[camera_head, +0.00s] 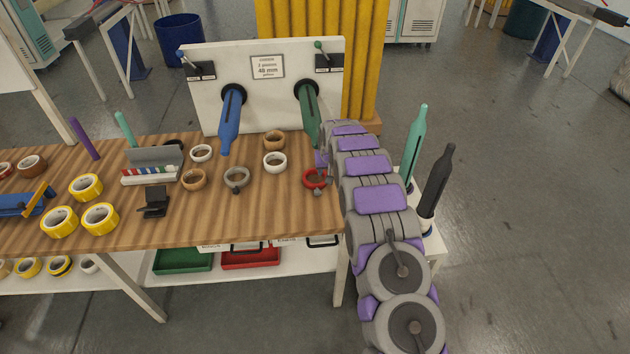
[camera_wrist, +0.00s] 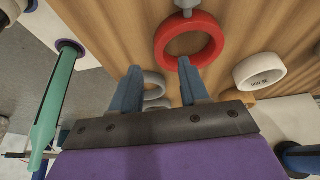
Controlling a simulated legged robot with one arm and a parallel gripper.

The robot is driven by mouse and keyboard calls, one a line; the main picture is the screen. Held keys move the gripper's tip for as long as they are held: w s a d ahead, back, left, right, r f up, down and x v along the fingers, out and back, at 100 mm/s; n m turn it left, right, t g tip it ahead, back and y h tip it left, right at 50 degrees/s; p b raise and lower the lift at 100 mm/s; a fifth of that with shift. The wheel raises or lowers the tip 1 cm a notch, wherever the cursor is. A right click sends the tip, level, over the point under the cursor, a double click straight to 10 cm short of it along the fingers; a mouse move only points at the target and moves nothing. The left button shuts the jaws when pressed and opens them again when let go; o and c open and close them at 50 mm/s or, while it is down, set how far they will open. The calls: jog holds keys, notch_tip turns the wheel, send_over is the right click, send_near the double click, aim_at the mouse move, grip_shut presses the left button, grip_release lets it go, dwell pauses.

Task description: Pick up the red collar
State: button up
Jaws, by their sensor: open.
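The red collar (camera_head: 307,182) lies at the right end of the wooden table, beside my arm. In the wrist view the red collar (camera_wrist: 217,42) is a thick ring, with a grey metal knob at its top edge. My gripper (camera_wrist: 158,68) is open, with two blue-grey fingers apart and nothing held. The right fingertip overlaps the near edge of the red collar in the picture; I cannot tell if they touch. The left fingertip is left of and below the ring. In the head view my gripper is mostly hidden by my arm.
A white ring (camera_wrist: 260,71) lies right of the collar. A white panel (camera_head: 215,65) with a blue spindle (camera_head: 230,120) and a green spindle (camera_head: 308,115) stands behind. Teal (camera_head: 413,145) and dark (camera_head: 437,180) spindles stand at the right. Several tape rolls lie leftward.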

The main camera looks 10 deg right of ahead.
jog(key=shift+b+x, duration=0.55)
jog(key=shift+x, duration=2)
jog(key=shift+s, duration=0.1)
grip_shut()
